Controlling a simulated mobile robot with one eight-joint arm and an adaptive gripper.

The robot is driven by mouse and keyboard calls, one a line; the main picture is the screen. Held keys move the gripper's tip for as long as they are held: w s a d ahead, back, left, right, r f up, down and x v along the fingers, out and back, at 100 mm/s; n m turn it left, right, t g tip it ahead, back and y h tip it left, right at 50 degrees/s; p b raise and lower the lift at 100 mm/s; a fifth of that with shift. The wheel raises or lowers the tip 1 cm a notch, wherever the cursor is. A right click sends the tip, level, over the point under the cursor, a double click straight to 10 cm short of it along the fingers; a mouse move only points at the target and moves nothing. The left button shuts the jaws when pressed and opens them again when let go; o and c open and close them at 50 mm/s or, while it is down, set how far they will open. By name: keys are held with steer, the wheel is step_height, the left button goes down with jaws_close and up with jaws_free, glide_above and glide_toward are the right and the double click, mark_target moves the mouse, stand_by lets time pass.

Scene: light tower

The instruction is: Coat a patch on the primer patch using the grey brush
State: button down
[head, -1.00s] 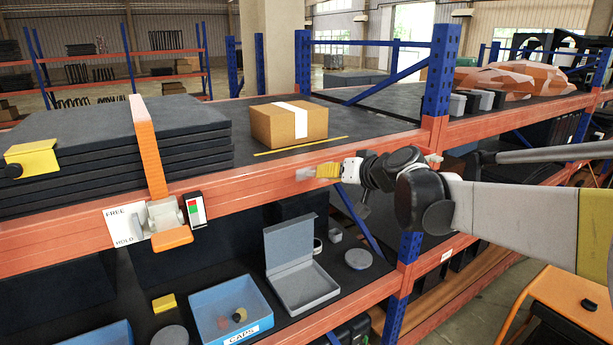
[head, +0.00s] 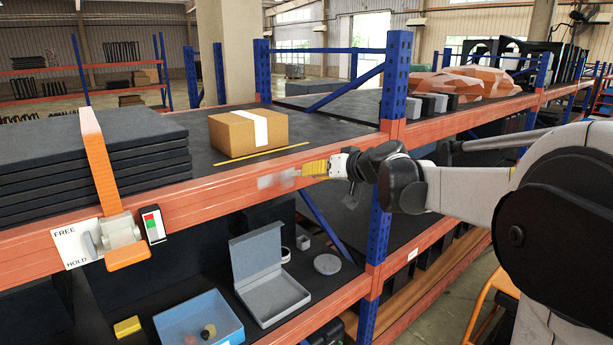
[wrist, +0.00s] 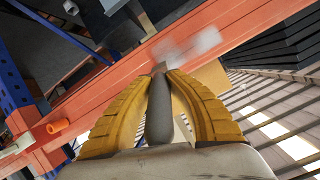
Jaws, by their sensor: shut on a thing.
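The primer patch (head: 277,180) is a pale grey, blurry-edged area on the front of the orange shelf beam. It also shows in the wrist view (wrist: 200,42), just beyond the fingertips. My gripper (head: 314,168) is at the beam, just right of the patch. Its yellow fingers (wrist: 160,75) are shut on the grey brush (wrist: 159,112), whose handle lies between them and points toward the beam. The brush's tip is at the patch's near edge in the wrist view; I cannot tell whether it touches. In the head view the brush is hard to make out.
A cardboard box (head: 248,132) sits on the shelf behind the beam. A lever plate marked FREE and HOLD (head: 78,243) and an orange strap (head: 101,160) are to the left. A blue upright (head: 396,80) stands right of my gripper. A blue bin (head: 200,320) is below.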

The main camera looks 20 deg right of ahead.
steer(key=shift+s+d, duration=0.3)
steer(key=shift+s, duration=0.65)
steer(key=shift+s+d, duration=0.25)
steer(key=shift+s, duration=0.7)
steer(key=shift+s+d, duration=0.3)
steer(key=shift+s, duration=0.65)
steer(key=s, duration=0.1)
steer(key=s+d, duration=0.1)
steer(key=shift+s, duration=0.4)
steer(key=shift+d, duration=0.1)
